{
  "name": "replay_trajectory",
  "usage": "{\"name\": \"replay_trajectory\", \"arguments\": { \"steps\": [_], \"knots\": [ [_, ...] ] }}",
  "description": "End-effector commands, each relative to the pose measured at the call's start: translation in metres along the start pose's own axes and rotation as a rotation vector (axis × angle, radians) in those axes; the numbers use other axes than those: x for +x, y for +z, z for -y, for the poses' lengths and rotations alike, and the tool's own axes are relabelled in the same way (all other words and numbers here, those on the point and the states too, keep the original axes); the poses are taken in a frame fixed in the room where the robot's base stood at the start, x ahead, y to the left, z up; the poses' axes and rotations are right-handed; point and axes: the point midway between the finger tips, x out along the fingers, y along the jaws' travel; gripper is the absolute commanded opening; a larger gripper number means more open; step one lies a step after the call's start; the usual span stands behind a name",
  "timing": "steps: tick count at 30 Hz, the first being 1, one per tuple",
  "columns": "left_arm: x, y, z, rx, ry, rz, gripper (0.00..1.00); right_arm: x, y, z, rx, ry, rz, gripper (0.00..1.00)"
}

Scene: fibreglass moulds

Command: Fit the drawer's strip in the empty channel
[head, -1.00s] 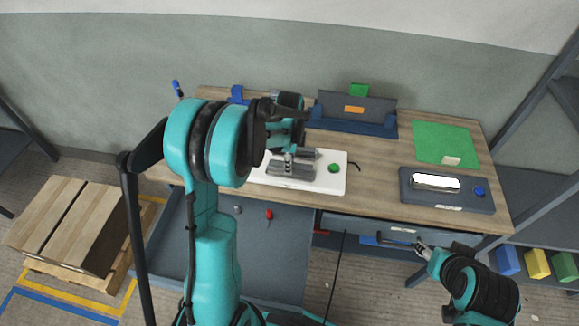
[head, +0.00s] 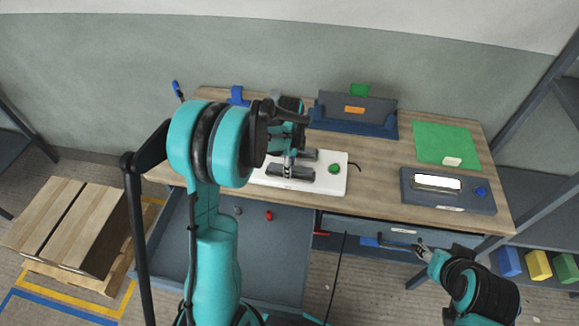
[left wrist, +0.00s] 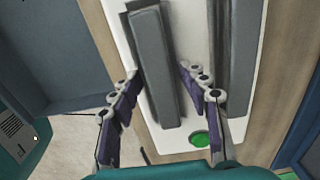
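My left gripper (head: 289,165) is over a white board (head: 332,183) on the bench. In the left wrist view its fingers (left wrist: 160,70) are apart, one on each side of a grey bar (left wrist: 158,80); contact is unclear. A second grey bar (left wrist: 242,60) lies to the right on the same board. A closed-looking drawer front (head: 345,226) with a white label is under the bench at right. My right gripper (head: 422,247) is at a dark handle there; its grip is too small to judge. I cannot make out a strip inside a drawer, or an empty channel.
A green button (head: 334,168) sits on the board. A blue-grey tray with an orange label (head: 354,109) stands behind. A dark box with a lit window (head: 437,183) and a green mat (head: 440,135) are at right. A large grey-blue surface (head: 275,250) is in front at left.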

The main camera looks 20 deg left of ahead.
Motion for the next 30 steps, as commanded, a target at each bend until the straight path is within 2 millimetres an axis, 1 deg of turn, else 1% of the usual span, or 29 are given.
{"name": "replay_trajectory", "arguments": {
  "steps": [5,8,11,18,21,24,27,30],
  "knots": [
    [-0.002,0.000,0.000,0.000,0.000,0.000,0.46,-0.002,-0.001,0.000,0.000,0.000,0.000,0.46],
    [-0.012,0.000,0.000,0.000,0.000,0.000,0.46,-0.006,-0.004,0.000,0.000,0.000,0.000,0.46],
    [-0.031,0.000,0.000,0.000,0.000,0.000,0.46,-0.010,-0.007,0.000,0.000,0.000,0.000,0.46],
    [-0.086,0.000,0.000,0.000,0.000,0.000,0.46,-0.021,-0.015,0.000,0.000,0.000,0.000,0.46],
    [-0.104,0.000,0.000,0.000,0.000,0.000,0.46,-0.024,-0.017,0.000,0.000,0.000,0.000,0.46],
    [-0.116,0.000,0.000,0.000,0.000,0.000,0.46,-0.025,-0.018,0.000,0.000,0.000,0.000,0.46],
    [-0.124,0.000,-0.001,-0.003,-0.001,0.000,0.46,-0.026,-0.019,0.000,0.000,0.000,0.000,0.46],
    [-0.133,-0.003,-0.008,-0.042,-0.019,-0.002,0.46,-0.026,-0.019,0.000,0.000,0.000,0.000,0.46]
  ]
}}
